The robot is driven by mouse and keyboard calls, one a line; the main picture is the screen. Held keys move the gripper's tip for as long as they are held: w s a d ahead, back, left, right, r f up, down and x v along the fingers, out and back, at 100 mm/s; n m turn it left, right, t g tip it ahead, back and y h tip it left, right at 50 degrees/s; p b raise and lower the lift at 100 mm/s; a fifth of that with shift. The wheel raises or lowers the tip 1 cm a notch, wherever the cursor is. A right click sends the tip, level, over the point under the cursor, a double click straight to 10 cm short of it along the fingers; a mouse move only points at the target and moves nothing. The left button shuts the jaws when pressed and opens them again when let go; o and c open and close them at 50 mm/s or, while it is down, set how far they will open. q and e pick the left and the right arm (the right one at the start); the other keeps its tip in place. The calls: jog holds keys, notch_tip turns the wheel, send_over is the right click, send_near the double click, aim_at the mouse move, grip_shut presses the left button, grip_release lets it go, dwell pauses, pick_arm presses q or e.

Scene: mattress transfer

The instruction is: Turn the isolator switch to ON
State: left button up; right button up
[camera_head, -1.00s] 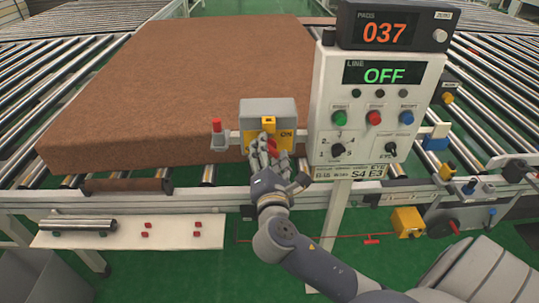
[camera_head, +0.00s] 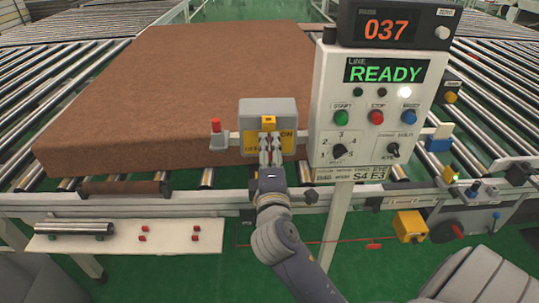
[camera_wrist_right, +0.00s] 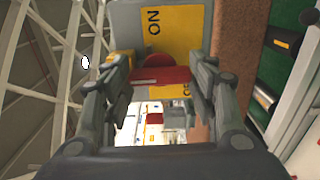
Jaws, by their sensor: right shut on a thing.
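The isolator switch (camera_head: 267,115) is a grey box with a yellow plate lettered OFF at left and ON at right, mounted on the rail left of the control panel. Its red handle (camera_wrist_right: 160,76) shows between my fingers in the wrist view, beside the yellow plate (camera_wrist_right: 170,35) with ON. My right gripper (camera_head: 270,150) is at the front of the switch, shut on the handle; its fingers (camera_wrist_right: 160,90) lie on either side of it. The fingers partly cover the handle in the head view, where it looks about upright. My left gripper is not in view.
The control panel (camera_head: 325,110) stands close right of the switch; its line display (camera_head: 387,71) reads READY and a white lamp (camera_head: 404,93) is lit. A brown mattress (camera_head: 180,85) lies on the rollers behind. A red push button (camera_head: 216,127) stands left of the switch.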

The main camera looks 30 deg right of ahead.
dwell(0.5)
jog(key=o, duration=1.1)
jog(key=shift+c, duration=0.2)
jog(key=v, duration=0.7)
jog(key=shift+s, duration=0.25)
jog(key=shift+a+f, duration=0.1)
